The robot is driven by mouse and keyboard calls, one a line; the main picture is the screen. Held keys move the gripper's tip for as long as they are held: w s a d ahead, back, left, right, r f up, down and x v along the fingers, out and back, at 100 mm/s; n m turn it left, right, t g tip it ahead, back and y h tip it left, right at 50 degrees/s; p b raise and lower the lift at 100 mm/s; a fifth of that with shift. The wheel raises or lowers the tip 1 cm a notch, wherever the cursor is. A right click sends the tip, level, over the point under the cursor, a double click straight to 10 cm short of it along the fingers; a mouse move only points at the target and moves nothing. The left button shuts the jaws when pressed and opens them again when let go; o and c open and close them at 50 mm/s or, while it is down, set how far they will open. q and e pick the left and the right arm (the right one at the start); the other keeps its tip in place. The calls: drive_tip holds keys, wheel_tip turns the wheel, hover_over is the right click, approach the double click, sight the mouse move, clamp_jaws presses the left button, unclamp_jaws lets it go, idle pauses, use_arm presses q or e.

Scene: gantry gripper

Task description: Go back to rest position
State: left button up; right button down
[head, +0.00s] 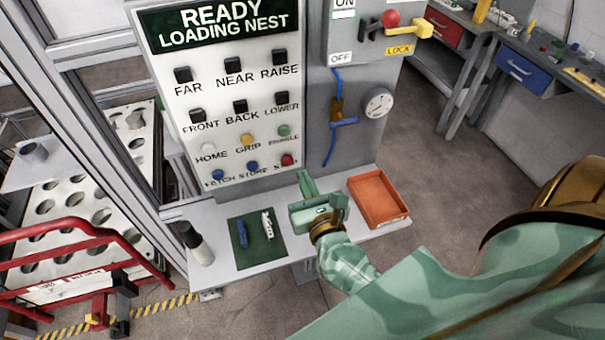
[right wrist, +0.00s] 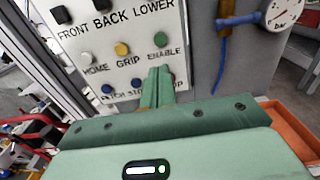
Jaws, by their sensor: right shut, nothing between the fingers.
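My right gripper (head: 306,183) is shut and empty in the head view. It is held in front of the lower right part of the control panel (head: 160,110), above the shelf. In the right wrist view its closed green fingers (right wrist: 157,88) point at the panel's bottom row of buttons and hide part of it. The green ENABLE button (right wrist: 160,40) shows just above the fingertips. I cannot tell whether the fingers touch the panel. The panel's sign reads READY LOADING NEST. My left gripper is not in view.
A shelf (head: 225,272) below the panel holds a green mat (head: 262,252) with small blue and white items, an orange tray (head: 377,199) and a dark-and-white cylinder (head: 196,244). A red railing (head: 70,225) and a rack with holes stand left. Open floor lies at right.

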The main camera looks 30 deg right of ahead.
idle(0.8)
drive_tip(key=s+a+f+n+g+y+b, duration=0.1)
drive_tip(key=s+a+f+n+g+y, duration=0.15)
drive_tip(key=f+n, duration=0.7)
drive_tip(key=s+a+f+n+g+y+b, duration=0.1)
drive_tip(key=s+f+n+g+y, duration=0.15)
drive_tip(key=f+n, duration=0.7)
drive_tip(key=s+a+f+n+g+y+b, duration=0.1)
drive_tip(key=s+a+f+n, duration=0.15)
drive_tip(key=f+n, duration=0.7)
drive_tip(key=s+d+f+n+g+b, duration=0.2)
drive_tip(key=s+f+n+g, duration=0.1)
drive_tip(key=s+f, duration=0.6)
drive_tip(key=s+d+f+n+g+h+b, duration=0.1)
drive_tip(key=s+d+f+n+g+b, duration=0.1)
drive_tip(key=s+f+n, duration=0.4)
drive_tip(key=s+d+f+n+g+h+b, duration=0.1)
drive_tip(key=s+d+f+n+g+b, duration=0.2)
drive_tip(key=s+f, duration=0.9)
drive_tip(key=shift+s+f+n+g+b, duration=0.15)
drive_tip(key=shift+s+n+g+b, duration=0.2)
drive_tip(key=shift+s+n+g, duration=0.8)
